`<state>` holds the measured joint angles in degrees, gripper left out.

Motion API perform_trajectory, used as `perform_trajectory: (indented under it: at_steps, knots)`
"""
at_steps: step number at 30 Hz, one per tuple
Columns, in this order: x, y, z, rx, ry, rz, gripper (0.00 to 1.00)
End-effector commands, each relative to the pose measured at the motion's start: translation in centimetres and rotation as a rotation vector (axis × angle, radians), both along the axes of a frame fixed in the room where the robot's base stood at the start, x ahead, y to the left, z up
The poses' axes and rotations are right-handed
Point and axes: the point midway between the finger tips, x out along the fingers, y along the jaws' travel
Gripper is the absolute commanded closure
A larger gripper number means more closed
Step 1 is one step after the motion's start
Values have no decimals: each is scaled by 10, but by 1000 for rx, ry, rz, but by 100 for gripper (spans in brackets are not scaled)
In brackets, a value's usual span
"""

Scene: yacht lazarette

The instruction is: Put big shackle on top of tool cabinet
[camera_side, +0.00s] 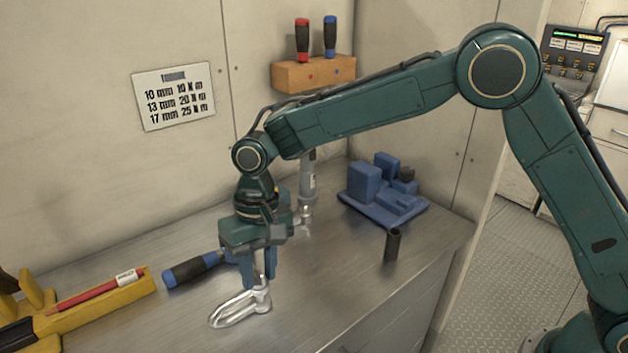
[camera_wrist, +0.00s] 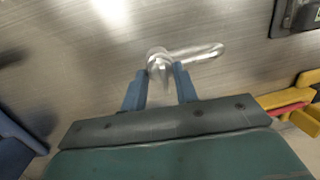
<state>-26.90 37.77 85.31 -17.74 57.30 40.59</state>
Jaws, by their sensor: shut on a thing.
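The big shackle (camera_side: 236,310) is a silver metal U with a pin end, at the front of the metal worktop in the side view. It also shows in the wrist view (camera_wrist: 200,53), its loop pointing right. My gripper (camera_side: 262,282) points down with its blue fingers shut on the shackle's pin end. The fingers (camera_wrist: 160,72) sit either side of that end in the wrist view. The shackle is at or very near the worktop; I cannot tell if it touches. A white cabinet (camera_side: 610,128) with a drawer handle stands at the far right, partly cut off; I cannot tell if it is the tool cabinet.
On the worktop (camera_side: 310,300) are a yellow tray (camera_side: 100,306) with a red pencil, a blue-black handled tool (camera_side: 192,269), a dark upright tube (camera_side: 393,246), and a blue blocky fixture (camera_side: 385,192). A wooden rack (camera_side: 312,75) holds two screwdrivers on the wall.

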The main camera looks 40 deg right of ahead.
Motion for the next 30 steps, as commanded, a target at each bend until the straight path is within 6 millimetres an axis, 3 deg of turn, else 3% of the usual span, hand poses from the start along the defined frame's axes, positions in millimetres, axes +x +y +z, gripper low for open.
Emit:
perform_trajectory:
  at_steps: [10, 11, 13, 14, 30]
  knots:
    - [1, 0, -1, 2, -3, 0, 100]
    - [0, 0, -2, 0, 0, -1, 65]
    - [0, 0, -2, 0, 0, -1, 51]
    - [0, 0, -2, 0, 0, -1, 49]
    - [1, -1, 9, 1, -2, 0, 49]
